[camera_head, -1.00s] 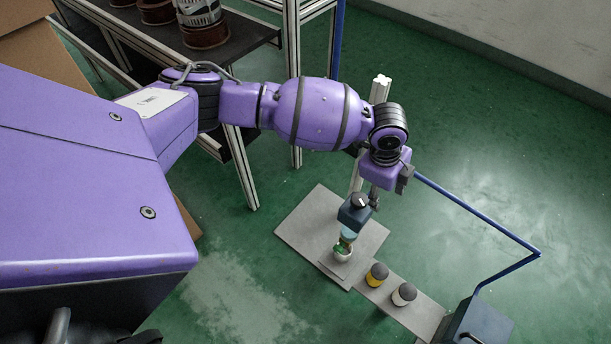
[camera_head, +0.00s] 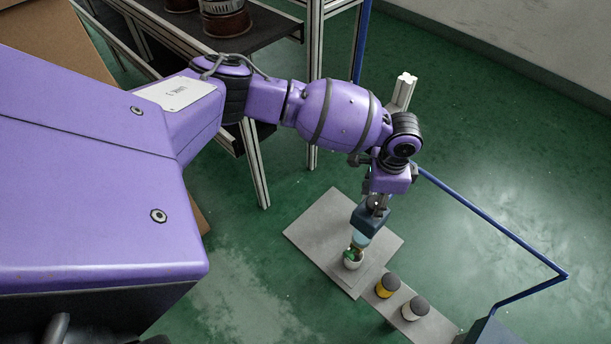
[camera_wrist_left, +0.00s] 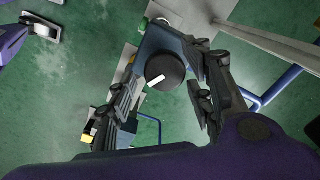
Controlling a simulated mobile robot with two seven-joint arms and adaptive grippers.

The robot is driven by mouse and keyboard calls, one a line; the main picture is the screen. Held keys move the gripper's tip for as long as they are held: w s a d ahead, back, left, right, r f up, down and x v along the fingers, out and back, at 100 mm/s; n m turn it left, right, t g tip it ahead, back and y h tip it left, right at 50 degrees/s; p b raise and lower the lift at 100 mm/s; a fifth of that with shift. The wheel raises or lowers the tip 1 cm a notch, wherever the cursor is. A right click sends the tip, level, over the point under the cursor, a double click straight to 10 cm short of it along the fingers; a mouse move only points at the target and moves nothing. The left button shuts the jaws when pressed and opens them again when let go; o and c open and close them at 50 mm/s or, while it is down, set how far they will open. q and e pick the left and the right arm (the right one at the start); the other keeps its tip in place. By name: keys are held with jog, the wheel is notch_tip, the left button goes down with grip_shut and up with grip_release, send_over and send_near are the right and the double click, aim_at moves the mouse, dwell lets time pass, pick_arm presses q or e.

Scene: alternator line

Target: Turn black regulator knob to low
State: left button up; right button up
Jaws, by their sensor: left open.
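The black regulator knob (camera_wrist_left: 165,72) is round with a white pointer bar. In the left wrist view the bar points to the lower left. The knob sits on a dark blue regulator body (camera_wrist_left: 172,42), which also shows in the head view (camera_head: 371,219). My left gripper (camera_wrist_left: 165,87) is open, with a finger on each side of the knob and gaps between. In the head view my left gripper (camera_head: 377,202) is right over the regulator and mostly hides the knob. My right gripper is not in view.
Below the regulator is a white-and-green part (camera_head: 353,258) on a grey plate (camera_head: 325,225). Two dark-capped jars, one yellow (camera_head: 386,286) and one white (camera_head: 416,308), stand nearby. A blue bent tube (camera_head: 500,231) and a pale post (camera_head: 403,92) are close to my arm.

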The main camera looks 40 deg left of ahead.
pick_arm(q)
jog(key=shift+f, duration=0.3)
jog(key=c, duration=1)
jog(key=shift+s+d+p, duration=0.15)
jog(key=shift+p, duration=0.15)
